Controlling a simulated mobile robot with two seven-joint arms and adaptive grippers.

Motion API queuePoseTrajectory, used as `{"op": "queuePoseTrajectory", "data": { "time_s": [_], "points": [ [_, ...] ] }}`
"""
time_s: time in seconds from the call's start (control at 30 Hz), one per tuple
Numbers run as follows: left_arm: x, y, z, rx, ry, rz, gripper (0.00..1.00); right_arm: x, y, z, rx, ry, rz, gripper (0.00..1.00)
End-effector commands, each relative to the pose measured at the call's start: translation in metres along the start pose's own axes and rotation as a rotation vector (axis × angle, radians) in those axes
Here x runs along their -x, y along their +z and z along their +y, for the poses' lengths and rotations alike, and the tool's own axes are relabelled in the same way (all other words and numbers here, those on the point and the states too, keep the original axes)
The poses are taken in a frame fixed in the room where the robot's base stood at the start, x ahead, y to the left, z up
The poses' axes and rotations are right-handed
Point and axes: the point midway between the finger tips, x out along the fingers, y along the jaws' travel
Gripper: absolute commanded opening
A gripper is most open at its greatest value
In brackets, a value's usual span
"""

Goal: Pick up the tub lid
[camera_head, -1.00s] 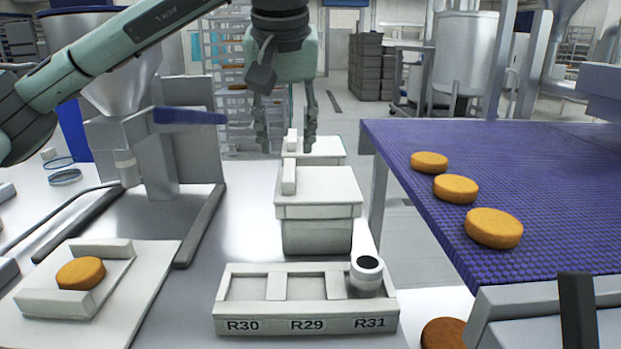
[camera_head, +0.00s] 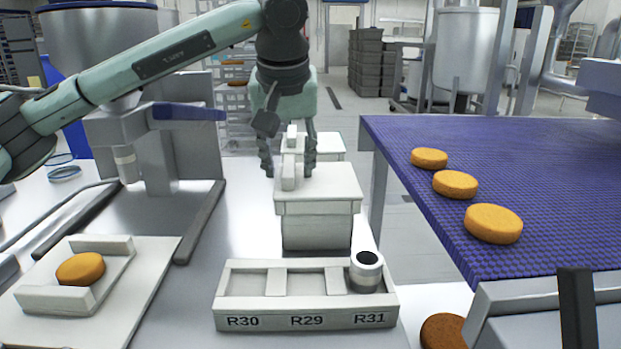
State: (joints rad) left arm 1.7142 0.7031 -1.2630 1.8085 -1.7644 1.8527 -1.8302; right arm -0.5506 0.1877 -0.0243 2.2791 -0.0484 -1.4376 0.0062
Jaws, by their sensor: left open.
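The front tub (camera_head: 316,232) is a pale box on the steel table. Its flat white tub lid (camera_head: 335,188) is on, with a raised bar handle (camera_head: 288,180) on the lid's left part. A second tub with a similar lid (camera_head: 328,145) stands behind it, partly hidden. My left gripper (camera_head: 289,168) points down and is open. Its fingers appear on either side of the front lid's handle, with nothing gripped; I cannot tell whether they touch the lid. My right gripper is not in view.
A holder with an orange round (camera_head: 80,269) is at left. A purple conveyor (camera_head: 560,190) with three rounds is at right. A filling machine (camera_head: 150,150) stands at left.

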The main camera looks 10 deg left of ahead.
Motion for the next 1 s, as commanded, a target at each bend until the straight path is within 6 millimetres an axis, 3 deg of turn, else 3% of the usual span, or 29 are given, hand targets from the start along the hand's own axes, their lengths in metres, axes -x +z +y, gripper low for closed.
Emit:
{"op": "queuePoseTrajectory", "data": {
  "time_s": [0.13, 0.47, 0.77, 0.87, 1.0],
  "points": [
    [-0.002, 0.001, 0.000, 0.000, 0.000, 0.000, 0.39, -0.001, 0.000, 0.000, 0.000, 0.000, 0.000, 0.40],
    [-0.002, 0.001, 0.000, 0.000, -0.001, -0.001, 0.00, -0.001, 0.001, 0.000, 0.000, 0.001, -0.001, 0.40],
    [-0.001, 0.001, 0.000, 0.000, -0.001, -0.002, 0.00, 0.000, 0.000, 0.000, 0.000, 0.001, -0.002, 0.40],
    [0.006, -0.003, 0.000, 0.001, 0.000, 0.000, 0.00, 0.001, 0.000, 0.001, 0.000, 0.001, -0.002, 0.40],
    [0.029, -0.012, 0.001, 0.002, 0.002, 0.002, 0.00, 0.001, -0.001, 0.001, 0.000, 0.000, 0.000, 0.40]
  ]
}}
